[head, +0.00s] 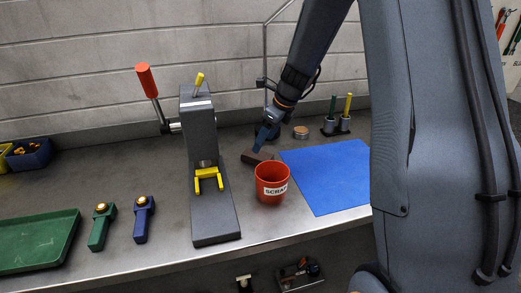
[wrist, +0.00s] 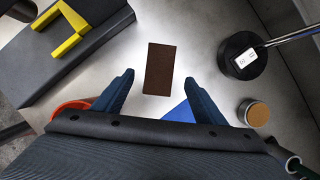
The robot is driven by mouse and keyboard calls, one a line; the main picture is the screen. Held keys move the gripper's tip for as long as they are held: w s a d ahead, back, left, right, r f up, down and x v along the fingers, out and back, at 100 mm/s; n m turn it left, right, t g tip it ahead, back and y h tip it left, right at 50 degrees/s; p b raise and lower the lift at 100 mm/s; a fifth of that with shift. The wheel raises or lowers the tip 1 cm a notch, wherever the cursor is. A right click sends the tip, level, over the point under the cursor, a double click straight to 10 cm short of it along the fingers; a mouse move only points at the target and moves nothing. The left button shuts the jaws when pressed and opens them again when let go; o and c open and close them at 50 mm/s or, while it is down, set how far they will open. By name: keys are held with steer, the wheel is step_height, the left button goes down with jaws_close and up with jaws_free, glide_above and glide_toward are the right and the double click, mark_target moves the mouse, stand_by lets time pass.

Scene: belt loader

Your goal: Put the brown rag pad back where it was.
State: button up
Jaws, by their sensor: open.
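The brown rag pad (wrist: 159,69) lies flat on the grey bench, seen whole in the wrist view. In the head view the pad (head: 251,158) shows behind the red scrap cup, partly hidden by my gripper. My gripper (head: 259,149) points down at it from above. In the wrist view my gripper's blue fingers (wrist: 157,85) are spread, one on each side of the pad, with gaps between. Nothing is between the fingertips in contact with them. I cannot tell how high the fingertips are above the bench.
The red scrap cup (head: 271,188) stands close in front of the pad. The blue mat (head: 327,178) lies to the right. The grey press (head: 205,165) stands to the left. A round tin (head: 301,132) and a black stand base (wrist: 243,55) are near the right finger.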

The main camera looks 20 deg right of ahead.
steer(key=b+v, duration=0.1)
steer(key=v, duration=0.4)
steer(key=shift+s+r, duration=0.1)
steer(key=shift+r, duration=0.2)
steer(key=shift+s, duration=0.1)
